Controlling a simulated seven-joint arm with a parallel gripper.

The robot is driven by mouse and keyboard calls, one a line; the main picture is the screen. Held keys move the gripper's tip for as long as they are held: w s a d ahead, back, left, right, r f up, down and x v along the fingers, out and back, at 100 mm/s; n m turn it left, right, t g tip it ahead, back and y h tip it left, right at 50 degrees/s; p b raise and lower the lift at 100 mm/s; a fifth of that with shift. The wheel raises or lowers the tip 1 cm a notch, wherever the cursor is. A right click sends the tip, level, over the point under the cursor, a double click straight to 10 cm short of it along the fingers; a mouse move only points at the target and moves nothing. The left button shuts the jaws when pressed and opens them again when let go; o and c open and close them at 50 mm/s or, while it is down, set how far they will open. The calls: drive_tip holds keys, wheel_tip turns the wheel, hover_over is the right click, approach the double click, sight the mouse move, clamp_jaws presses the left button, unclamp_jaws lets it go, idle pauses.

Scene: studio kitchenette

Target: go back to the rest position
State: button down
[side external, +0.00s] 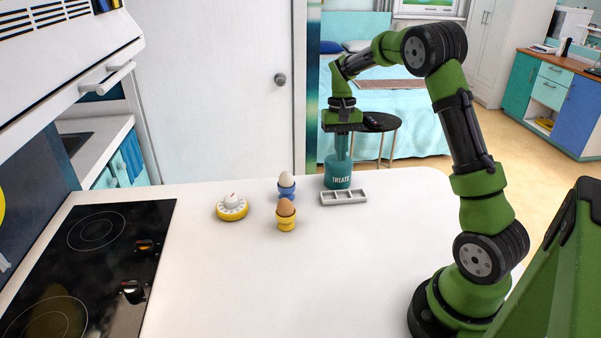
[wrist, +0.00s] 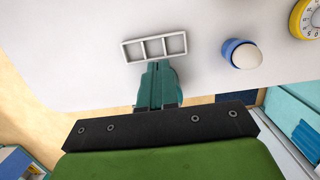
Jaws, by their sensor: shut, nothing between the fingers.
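My gripper (side external: 342,156) is shut and empty, with its fingers pointing down at the far edge of the white counter. In the side external view its fingers overlap the top of a teal jar lettered "TREATS" (side external: 340,181); I cannot tell whether they touch it. In the wrist view the shut fingers (wrist: 157,68) show near the middle, and the jar cannot be clearly told apart from them.
A white three-compartment tray (side external: 344,203) lies in front of the jar. To its left are a white egg in a blue cup (side external: 286,191), a brown egg in a yellow cup (side external: 286,223) and a yellow timer (side external: 232,212). The black hob (side external: 110,250) is at left. The front middle counter is clear.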

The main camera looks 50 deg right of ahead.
wheel_tip(320, 180, up, 5)
drive_tip(key=s+a+r+n+t, duration=0.2)
drive_tip(key=s+a, duration=0.5)
drive_tip(key=a, duration=0.4)
drive_tip(key=s+a+r+n+t, duration=0.3)
drive_tip(key=s+a+t, duration=0.3)
drive_tip(key=a, duration=0.6)
drive_tip(key=shift+s+r+t+y, duration=0.3)
drive_tip(key=shift+s+r, duration=0.45)
drive_tip(key=shift+s, duration=0.4)
drive_tip(key=shift+a, duration=0.1)
